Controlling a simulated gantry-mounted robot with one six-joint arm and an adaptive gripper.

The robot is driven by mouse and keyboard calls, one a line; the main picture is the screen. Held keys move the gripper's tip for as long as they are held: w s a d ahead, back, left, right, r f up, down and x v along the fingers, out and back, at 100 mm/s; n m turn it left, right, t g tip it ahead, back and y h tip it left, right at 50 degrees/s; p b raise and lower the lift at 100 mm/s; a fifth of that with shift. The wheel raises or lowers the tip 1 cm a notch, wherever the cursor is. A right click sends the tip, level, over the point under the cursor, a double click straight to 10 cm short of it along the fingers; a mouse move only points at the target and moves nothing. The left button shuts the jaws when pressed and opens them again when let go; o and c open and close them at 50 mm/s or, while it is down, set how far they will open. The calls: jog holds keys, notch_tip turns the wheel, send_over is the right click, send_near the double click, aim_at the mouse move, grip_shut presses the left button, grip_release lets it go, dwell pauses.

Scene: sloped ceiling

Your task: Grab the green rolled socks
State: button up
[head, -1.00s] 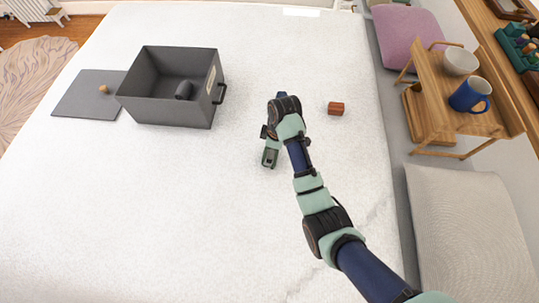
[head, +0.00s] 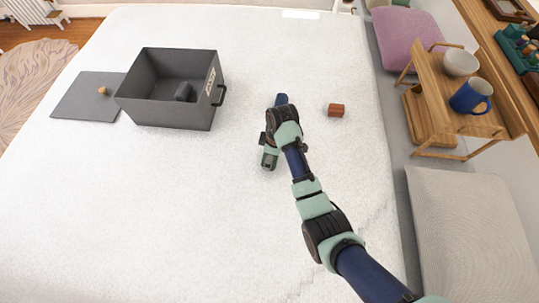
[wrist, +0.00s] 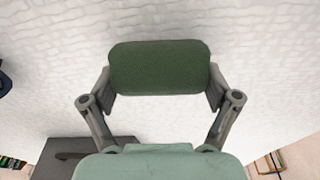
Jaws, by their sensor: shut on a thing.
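The green rolled socks (wrist: 160,67) are a dark green, rounded bundle in the wrist view. They lie crosswise between the two grey fingers of my gripper (wrist: 160,86), with a finger against each end. My gripper is shut on them. In the head view my gripper (head: 269,160) is over the middle of the white bed, right of the grey box. There my arm hides the socks, and I cannot tell how high they are above the bed.
A red-brown block (head: 336,110) lies right of my arm. The near bed is clear.

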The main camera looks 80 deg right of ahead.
notch_tip(320, 180, up, 20)
jog(key=p, duration=1.1)
jog(key=shift+p, duration=0.35)
